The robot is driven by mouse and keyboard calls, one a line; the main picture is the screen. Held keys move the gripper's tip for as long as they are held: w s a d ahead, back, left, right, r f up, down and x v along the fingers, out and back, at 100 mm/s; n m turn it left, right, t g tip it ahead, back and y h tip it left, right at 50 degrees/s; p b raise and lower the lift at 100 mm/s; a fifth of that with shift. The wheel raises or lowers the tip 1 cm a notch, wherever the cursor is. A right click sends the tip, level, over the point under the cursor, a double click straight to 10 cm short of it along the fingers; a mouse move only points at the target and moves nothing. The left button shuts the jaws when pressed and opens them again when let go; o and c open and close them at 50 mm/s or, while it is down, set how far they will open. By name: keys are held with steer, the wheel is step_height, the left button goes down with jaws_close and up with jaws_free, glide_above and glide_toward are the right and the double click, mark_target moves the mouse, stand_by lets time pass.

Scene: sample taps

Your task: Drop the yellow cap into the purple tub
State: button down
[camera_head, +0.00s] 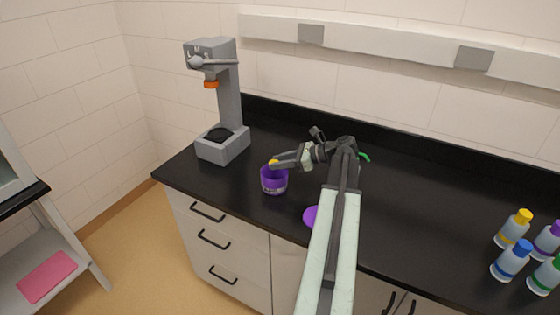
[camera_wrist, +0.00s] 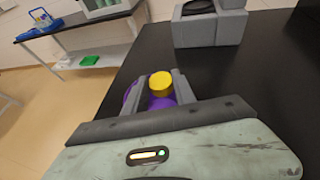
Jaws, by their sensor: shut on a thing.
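The yellow cap (camera_wrist: 161,84) is between the fingertips of my gripper (camera_wrist: 164,86), which is shut on it. In the head view the cap (camera_head: 273,162) shows as a small yellow spot at the fingertips. The purple tub (camera_head: 274,184) stands upright on the black counter, and the cap is over its opening, near the far rim in the picture. In the wrist view the tub (camera_wrist: 131,96) is below the cap and partly hidden by my fingers and the cap.
A grey tap machine (camera_head: 228,105) with an orange nozzle stands left of the tub. A purple round thing (camera_head: 310,216) lies partly behind my arm. Several capped bottles (camera_head: 514,228) stand at the right. The counter's front edge is close to the tub.

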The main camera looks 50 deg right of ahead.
steer(key=shift+f, duration=0.3)
steer(key=c, duration=0.9)
jaws_free()
steer(key=shift+c, duration=0.2)
steer(key=p+v, duration=0.3)
steer(key=v, duration=0.4)
steer(key=shift+s+d, duration=0.15)
steer(key=shift+s, duration=0.2)
steer(key=shift+r, duration=0.1)
